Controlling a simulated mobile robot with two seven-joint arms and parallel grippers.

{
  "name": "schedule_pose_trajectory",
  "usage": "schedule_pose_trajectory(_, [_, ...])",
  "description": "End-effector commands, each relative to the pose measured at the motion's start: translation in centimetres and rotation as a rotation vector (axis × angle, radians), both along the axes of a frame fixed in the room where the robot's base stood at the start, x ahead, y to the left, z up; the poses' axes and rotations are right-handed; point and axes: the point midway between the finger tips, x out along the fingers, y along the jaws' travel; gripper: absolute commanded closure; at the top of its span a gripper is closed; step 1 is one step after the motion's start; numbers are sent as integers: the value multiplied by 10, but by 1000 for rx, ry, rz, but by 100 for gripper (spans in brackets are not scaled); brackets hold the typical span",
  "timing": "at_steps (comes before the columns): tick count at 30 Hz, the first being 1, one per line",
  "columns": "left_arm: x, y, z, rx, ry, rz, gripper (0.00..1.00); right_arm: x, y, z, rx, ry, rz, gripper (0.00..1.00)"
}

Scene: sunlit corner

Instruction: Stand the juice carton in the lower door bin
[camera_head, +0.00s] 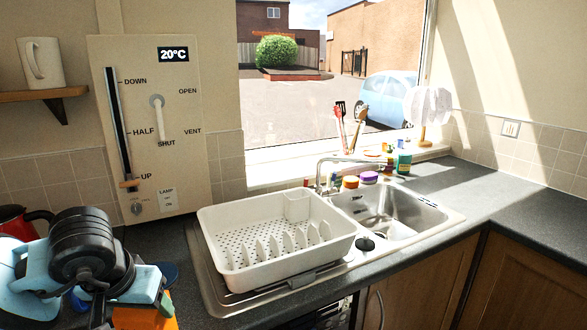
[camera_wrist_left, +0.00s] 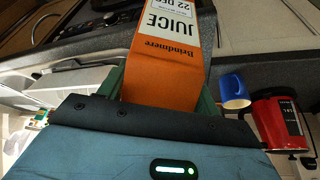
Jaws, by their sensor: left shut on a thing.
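The juice carton is orange with a white label reading JUICE. In the left wrist view the carton (camera_wrist_left: 165,72) sits between the two green fingers of my left gripper (camera_wrist_left: 162,98), which is shut on it. In the head view my left gripper (camera_head: 148,290) is at the lower left over the dark worktop. Only a small orange part of the carton (camera_head: 145,318) shows below it, cut off by the bottom edge. I cannot see the lower door bin in either view. My right gripper is not in view.
A white dish rack (camera_head: 278,238) stands beside the metal sink (camera_head: 392,214). A red object (camera_head: 14,222) is at the left edge. In the wrist view a blue mug (camera_wrist_left: 232,92) and red container (camera_wrist_left: 277,122) are near the carton. The right worktop (camera_head: 530,215) is clear.

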Motion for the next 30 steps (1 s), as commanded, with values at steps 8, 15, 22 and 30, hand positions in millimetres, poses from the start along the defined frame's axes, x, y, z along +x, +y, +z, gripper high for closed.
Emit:
schedule_pose_trajectory(8, [-28, -45, -44, 0, -5, -40, 100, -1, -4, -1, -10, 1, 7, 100])
schedule_pose_trajectory(15, [-32, -51, -50, -1, -8, -45, 100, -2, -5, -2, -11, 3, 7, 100])
schedule_pose_trajectory(22, [-32, -50, -50, -1, -7, -45, 100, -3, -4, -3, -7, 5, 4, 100])
schedule_pose_trajectory(30, [-32, -50, -50, 0, -7, -46, 100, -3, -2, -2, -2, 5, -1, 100])
